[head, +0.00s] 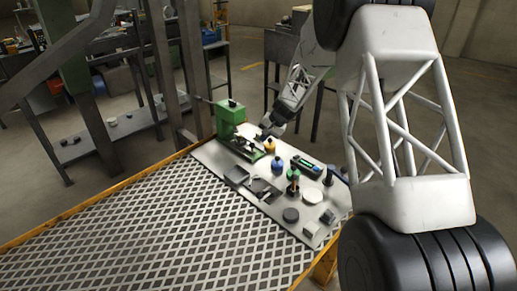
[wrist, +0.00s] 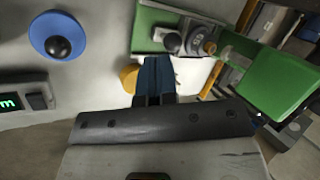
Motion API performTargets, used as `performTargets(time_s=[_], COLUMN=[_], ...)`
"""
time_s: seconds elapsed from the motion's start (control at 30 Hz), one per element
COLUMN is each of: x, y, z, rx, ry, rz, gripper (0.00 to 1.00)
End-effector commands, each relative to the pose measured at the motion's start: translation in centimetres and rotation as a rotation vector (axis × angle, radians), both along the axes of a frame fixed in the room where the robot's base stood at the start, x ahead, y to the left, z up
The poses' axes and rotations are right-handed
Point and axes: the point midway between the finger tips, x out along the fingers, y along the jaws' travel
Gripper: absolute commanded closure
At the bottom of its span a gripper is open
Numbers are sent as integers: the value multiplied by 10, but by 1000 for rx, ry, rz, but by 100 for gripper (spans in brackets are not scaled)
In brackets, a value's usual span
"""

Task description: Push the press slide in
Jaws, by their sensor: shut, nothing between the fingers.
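The green press (head: 230,117) stands at the far left end of the light plate, with a low green bed in front of it. In the wrist view the press's tall green block (wrist: 285,85) is at the right. Its green bed (wrist: 152,28) is at the top, carrying a grey slide part (wrist: 206,40) and a dark round knob (wrist: 172,42). My gripper (head: 265,132) is beside the bed in the head view. In the wrist view my gripper (wrist: 155,62) is shut and empty, its fingertips close to the bed's edge. I cannot tell whether they touch.
A yellow knob (head: 270,145) is beside my gripper, partly hidden in the wrist view. A blue knob (head: 277,165) and a display box (head: 306,166) are nearby. The light plate (head: 213,153) holds several other parts. The grated table (head: 150,225) is clear at the left.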

Motion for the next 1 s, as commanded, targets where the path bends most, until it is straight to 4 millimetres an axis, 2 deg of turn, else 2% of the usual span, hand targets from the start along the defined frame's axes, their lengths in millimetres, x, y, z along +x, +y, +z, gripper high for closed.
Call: performTargets(time_s=[0.2, 0.4, 1.0], x=[-7, -7, -7], y=[-24, -40, -45], z=[-7, -8, -9], rx=[149, 230, 256], ry=[-62, -122, -147], rz=[-73, -128, -150], gripper=[100, 100, 100])
